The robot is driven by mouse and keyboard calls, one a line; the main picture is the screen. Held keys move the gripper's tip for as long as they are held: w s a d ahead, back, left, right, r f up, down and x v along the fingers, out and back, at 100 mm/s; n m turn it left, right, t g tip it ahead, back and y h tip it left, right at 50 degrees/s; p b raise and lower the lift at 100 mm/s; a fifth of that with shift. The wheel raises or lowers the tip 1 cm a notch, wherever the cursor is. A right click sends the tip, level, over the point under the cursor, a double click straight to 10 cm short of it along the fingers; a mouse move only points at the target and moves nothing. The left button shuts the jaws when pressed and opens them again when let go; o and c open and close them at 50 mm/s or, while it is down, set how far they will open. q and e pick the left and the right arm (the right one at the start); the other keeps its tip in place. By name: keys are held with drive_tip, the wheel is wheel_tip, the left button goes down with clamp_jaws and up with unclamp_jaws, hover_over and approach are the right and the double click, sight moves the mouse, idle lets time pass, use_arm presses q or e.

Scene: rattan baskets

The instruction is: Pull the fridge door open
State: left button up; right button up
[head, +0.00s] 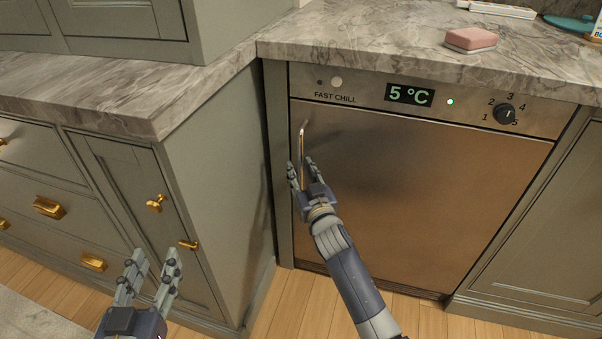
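The fridge is a steel under-counter unit with a display reading 5 °C, and its door (420,190) looks closed in the head view. A thin upright handle (302,142) sits at the door's upper left edge. My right gripper (302,166) is at the lower part of the handle, with one finger on each side of it. The fingers look apart; whether they touch the handle cannot be told. My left gripper (157,258) is open and empty at the lower left, in front of the grey-green cabinet and away from the fridge.
Grey-green cabinets (215,200) with brass knobs and pulls stand left of the fridge, jutting forward. Another cabinet (550,240) is on the right. A marble counter (400,35) above holds a pink sponge-like block (471,39). The wooden floor (300,310) before the fridge looks clear.

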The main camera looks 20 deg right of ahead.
drive_tip(key=shift+w, duration=0.1)
drive_tip(key=shift+c, duration=0.6)
clamp_jaws()
